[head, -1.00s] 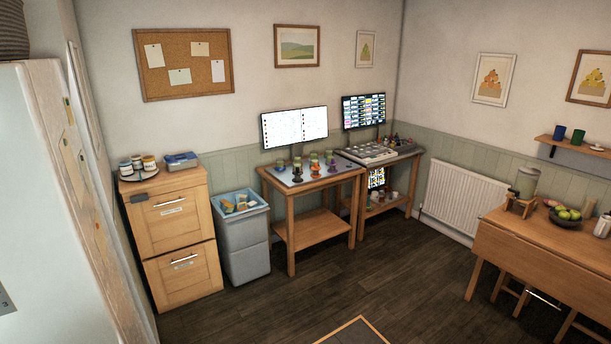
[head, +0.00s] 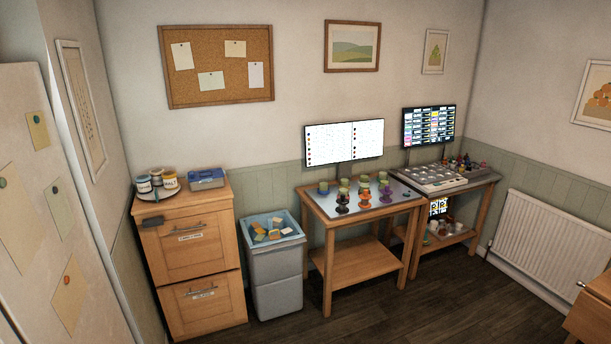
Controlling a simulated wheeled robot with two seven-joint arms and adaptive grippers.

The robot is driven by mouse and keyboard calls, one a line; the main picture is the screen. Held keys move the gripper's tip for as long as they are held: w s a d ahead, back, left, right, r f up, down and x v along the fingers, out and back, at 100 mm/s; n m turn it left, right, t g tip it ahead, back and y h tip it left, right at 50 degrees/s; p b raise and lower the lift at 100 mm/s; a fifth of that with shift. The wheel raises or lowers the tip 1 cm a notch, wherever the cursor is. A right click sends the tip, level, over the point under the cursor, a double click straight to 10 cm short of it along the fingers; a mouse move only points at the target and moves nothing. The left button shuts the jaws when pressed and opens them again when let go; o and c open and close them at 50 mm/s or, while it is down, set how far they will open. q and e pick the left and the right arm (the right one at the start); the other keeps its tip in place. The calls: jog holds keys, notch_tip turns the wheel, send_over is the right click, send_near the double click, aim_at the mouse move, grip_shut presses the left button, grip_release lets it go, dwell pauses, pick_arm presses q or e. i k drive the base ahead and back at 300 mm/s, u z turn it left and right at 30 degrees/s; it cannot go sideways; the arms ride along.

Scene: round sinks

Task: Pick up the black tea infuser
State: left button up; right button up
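Several small coloured items stand on the top of the left wooden table (head: 318,208). A dark item (head: 341,201) is at the front left of the group, with an orange one (head: 365,198) and a purple one (head: 386,195) to its right. The dark one may be the black tea infuser, but it is too small to tell. Greenish cups (head: 323,187) stand in a row behind them. Neither of my grippers is in view.
A second table (head: 480,183) with a grey tray (head: 437,180) stands to the right. A grey bin (head: 276,265) and wooden drawer cabinet (head: 198,247) stand to the left. A radiator (head: 540,240) is on the right wall. Dark floor (head: 410,315) in front is clear.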

aim_at(342, 201)
jog(key=u, duration=0.35)
jog(key=i, duration=3.45)
jog(key=z, duration=0.3)
